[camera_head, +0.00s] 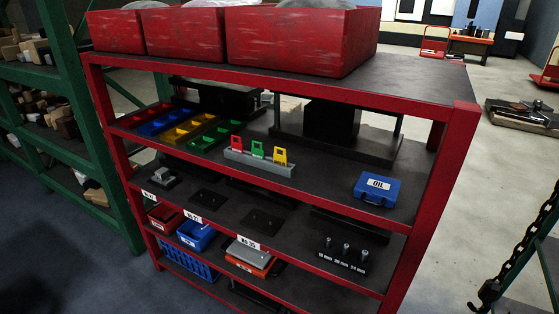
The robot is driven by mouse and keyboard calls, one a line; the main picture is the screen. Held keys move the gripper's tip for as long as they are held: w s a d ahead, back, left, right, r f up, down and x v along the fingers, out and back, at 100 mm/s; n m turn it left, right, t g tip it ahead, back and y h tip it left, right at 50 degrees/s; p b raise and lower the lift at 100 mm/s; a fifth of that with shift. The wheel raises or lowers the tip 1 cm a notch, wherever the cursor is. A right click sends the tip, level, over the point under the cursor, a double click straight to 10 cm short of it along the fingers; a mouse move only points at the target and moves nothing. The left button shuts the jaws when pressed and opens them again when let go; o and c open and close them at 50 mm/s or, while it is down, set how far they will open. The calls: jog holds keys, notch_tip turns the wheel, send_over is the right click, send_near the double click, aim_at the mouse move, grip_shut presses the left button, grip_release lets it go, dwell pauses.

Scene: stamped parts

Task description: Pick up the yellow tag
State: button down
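The yellow tag (280,156) stands upright at the right end of a grey holder (259,164) on the upper shelf of a red rack. A green tag (257,149) and a red tag (236,144) stand in the same holder to its left. Nothing covers the yellow tag, though its lower end is hidden in the holder. My gripper is not in view.
A blue OIL case (377,189) sits right of the holder, with bare shelf between. Colored bins (182,134) lie to the left. Red boxes (300,40) stand on the rack top (420,85). Green shelving (92,130) is at left, a chain (519,250) at right.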

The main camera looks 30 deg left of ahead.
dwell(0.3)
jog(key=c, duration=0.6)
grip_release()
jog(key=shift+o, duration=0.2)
